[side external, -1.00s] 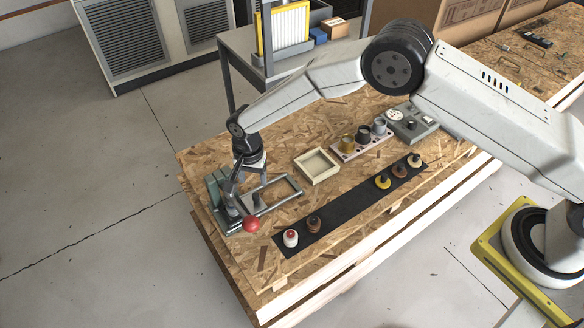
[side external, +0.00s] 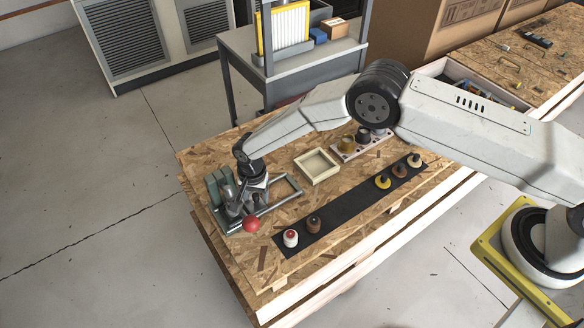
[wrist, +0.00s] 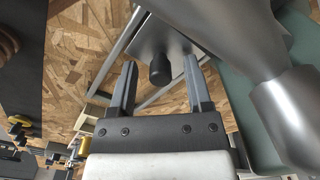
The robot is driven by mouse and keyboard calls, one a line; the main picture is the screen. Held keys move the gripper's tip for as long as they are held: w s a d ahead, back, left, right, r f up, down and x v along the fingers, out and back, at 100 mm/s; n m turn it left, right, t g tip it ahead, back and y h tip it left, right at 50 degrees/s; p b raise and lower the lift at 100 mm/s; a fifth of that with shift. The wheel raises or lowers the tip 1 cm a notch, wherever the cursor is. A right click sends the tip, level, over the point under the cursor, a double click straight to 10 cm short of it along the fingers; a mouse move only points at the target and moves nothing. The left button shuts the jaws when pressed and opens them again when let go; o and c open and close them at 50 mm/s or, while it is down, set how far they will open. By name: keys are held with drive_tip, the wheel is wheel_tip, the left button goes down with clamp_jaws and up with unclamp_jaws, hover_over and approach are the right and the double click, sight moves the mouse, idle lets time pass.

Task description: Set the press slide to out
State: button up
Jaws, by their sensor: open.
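The press (side external: 215,188) stands at the left end of the table, with a green body, a metal column and a lever ending in a red ball (side external: 251,224). A rectangular grey rail frame (side external: 291,184) extends from it to the right. In the wrist view, the slide's grey plate (wrist: 150,38) carries a black knob (wrist: 160,70) and lies close beside the press's large silver cylinder (wrist: 225,40). My gripper (wrist: 160,66) is open, with a fingertip on either side of the knob in the picture; I cannot tell whether it touches. In the side view, my gripper hides the slide.
A cream square tray (side external: 317,167) sits right of the rail frame. A black mat (side external: 345,205) with several small knobbed pieces runs along the front. The silver cylinder and lever are very close to my gripper. Bare board lies between frame and mat.

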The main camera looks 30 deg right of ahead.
clamp_jaws()
idle(1.5)
